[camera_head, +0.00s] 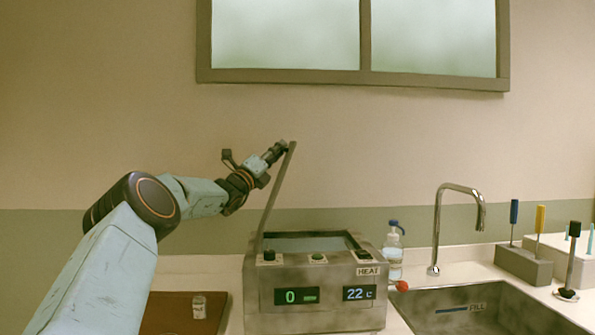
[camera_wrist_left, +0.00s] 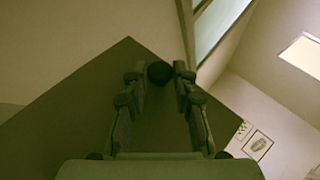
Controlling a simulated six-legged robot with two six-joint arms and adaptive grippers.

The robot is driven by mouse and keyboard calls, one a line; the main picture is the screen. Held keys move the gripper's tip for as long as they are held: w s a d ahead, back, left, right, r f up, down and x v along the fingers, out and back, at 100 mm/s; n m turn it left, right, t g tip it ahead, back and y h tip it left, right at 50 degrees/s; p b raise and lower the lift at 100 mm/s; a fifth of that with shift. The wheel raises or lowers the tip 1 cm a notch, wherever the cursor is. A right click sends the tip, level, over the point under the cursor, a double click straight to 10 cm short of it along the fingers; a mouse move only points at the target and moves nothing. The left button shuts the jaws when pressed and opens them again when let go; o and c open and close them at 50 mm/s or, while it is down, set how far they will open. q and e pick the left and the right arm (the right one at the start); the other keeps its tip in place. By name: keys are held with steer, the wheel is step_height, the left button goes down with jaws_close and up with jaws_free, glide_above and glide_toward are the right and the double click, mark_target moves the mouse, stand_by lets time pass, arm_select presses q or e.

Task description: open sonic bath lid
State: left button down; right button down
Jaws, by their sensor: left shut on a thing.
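The sonic bath (camera_head: 315,285) is a grey metal box on the counter with two lit displays reading 0 and 22 C. Its lid (camera_head: 276,195) stands raised, hinged at the left side and tilted steeply, so the basin opening (camera_head: 305,243) shows. My left gripper (camera_head: 281,148) is at the lid's top edge, shut on the dark round lid knob (camera_wrist_left: 159,72), which sits between the fingers in the left wrist view. The lid plate (camera_wrist_left: 75,110) fills much of that view behind the fingers. My right gripper is not in view.
A bottle with a blue cap (camera_head: 393,255) stands right of the bath. A sink (camera_head: 480,310) with a curved tap (camera_head: 440,225) is further right, beside a block (camera_head: 523,265) with coloured handles. A small glass jar (camera_head: 199,306) sits on a brown tray (camera_head: 165,318) at left.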

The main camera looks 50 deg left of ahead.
arm_select(q)
steer(key=s+a+n+y+b, duration=0.2)
steer(key=s+a+n+y, duration=0.1)
steer(key=s+a+n, duration=0.1)
steer(key=shift+s+a+n+t+y+b, duration=0.35)
steer(key=shift+s+n+t+y, duration=0.05)
steer(key=shift+s, duration=0.5)
steer(key=shift+f, duration=0.1)
steer(key=c, duration=1.5)
jaws_free()
steer(key=shift+o, duration=1.4)
steer(key=shift+s+d+r, duration=0.1)
steer(key=shift+r, duration=0.1)
steer(key=shift+o, duration=0.6)
steer(key=shift+r, duration=0.1)
